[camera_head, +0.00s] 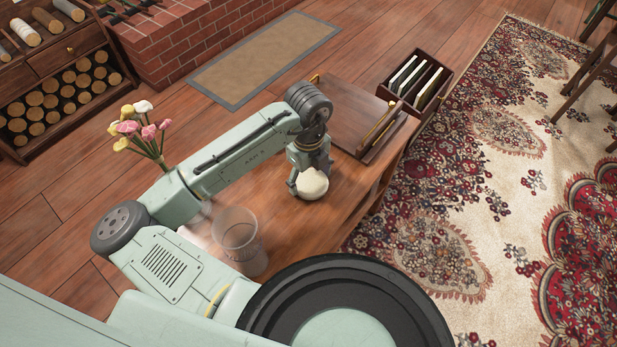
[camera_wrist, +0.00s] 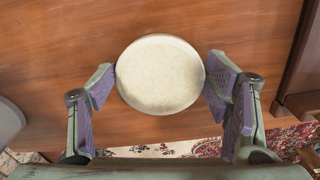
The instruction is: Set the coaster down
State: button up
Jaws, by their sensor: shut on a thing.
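The coaster (camera_head: 312,184) is a round, cream-coloured disc. In the wrist view the coaster (camera_wrist: 160,74) sits between the two purple-padded fingers, which touch or nearly touch its left and right sides. My gripper (camera_head: 308,180) is shut on it, over the wooden table (camera_head: 345,190). In the wrist view my gripper (camera_wrist: 160,85) shows bare wood behind the coaster. I cannot tell how high the coaster is above the wood.
A clear glass (camera_head: 238,238) stands on the table near my arm. Pink and yellow flowers (camera_head: 140,130) show behind my arm. Bare tabletop surrounds the coaster.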

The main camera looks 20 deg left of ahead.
aim_at(309, 180)
jog(key=shift+r, duration=0.1)
jog(key=o, duration=0.7)
jog(key=shift+f, duration=0.25)
jog(key=shift+c, duration=0.2)
jog(key=o, duration=0.5)
notch_tip(309, 180, up, 12)
jog(key=p, duration=0.7)
jog(key=shift+r+p, duration=0.25)
jog(key=shift+p, duration=0.1)
